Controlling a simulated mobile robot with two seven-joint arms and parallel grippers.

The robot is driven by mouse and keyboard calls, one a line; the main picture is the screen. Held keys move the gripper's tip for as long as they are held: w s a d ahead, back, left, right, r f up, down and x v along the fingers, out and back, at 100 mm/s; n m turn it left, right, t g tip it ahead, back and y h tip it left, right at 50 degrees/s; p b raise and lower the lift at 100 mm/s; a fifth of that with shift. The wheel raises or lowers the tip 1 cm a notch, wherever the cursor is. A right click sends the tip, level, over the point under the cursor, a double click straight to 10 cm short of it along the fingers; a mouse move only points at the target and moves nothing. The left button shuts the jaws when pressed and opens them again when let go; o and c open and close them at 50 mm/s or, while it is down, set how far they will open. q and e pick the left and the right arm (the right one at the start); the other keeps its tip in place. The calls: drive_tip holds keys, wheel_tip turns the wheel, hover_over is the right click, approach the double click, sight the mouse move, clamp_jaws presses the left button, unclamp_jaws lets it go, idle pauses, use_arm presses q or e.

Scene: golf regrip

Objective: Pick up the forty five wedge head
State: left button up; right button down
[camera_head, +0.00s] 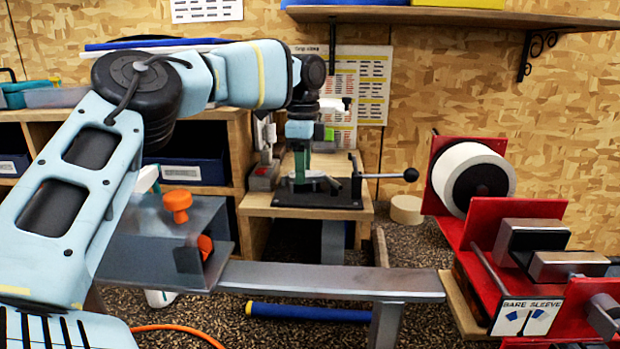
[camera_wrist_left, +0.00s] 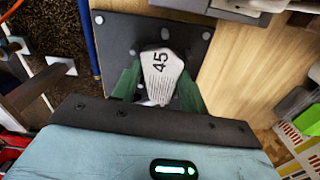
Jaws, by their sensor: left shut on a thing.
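The forty five wedge head (camera_wrist_left: 161,72) is a pale metal piece marked "45" in the left wrist view. It sits between the green fingers of my left gripper (camera_wrist_left: 158,95), over a dark plate (camera_wrist_left: 118,33). My left gripper (camera_head: 301,172) also shows in the head view, pointing down over the dark plate on the wooden bench. It is shut on the wedge head. In the head view the head is small and partly hidden by the fingers. I cannot tell whether it touches the plate. My right gripper is out of view.
A lever with a black knob (camera_head: 410,175) stands right of the plate. A red machine with a white roll (camera_head: 470,178) and a "BARE SLEEVE" gauge (camera_head: 527,315) is at the right. A metal beam (camera_head: 330,281) crosses in front. A blue bar (camera_head: 310,312) lies below it.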

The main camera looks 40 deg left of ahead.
use_arm(q)
drive_tip(key=shift+r, duration=0.1)
drive_tip(key=shift+w+r, duration=0.1)
drive_tip(key=shift+r, duration=0.8)
drive_tip(key=shift+r+b, duration=0.3)
drive_tip(key=shift+r, duration=0.5)
drive_tip(key=shift+s+d, duration=0.6)
drive_tip(key=shift+s, duration=0.15)
drive_tip(key=shift+s+d+r+b, duration=0.25)
drive_tip(key=shift+s+d, duration=1.35)
drive_tip(key=shift+s, duration=0.15)
drive_tip(key=shift+s+d+r+b, duration=0.2)
drive_tip(key=shift+s+d, duration=1.35)
drive_tip(key=shift+s, duration=0.25)
drive_tip(key=shift+s+d+r+b, duration=0.25)
drive_tip(key=shift+s+d, duration=1.35)
drive_tip(key=shift+s, duration=0.15)
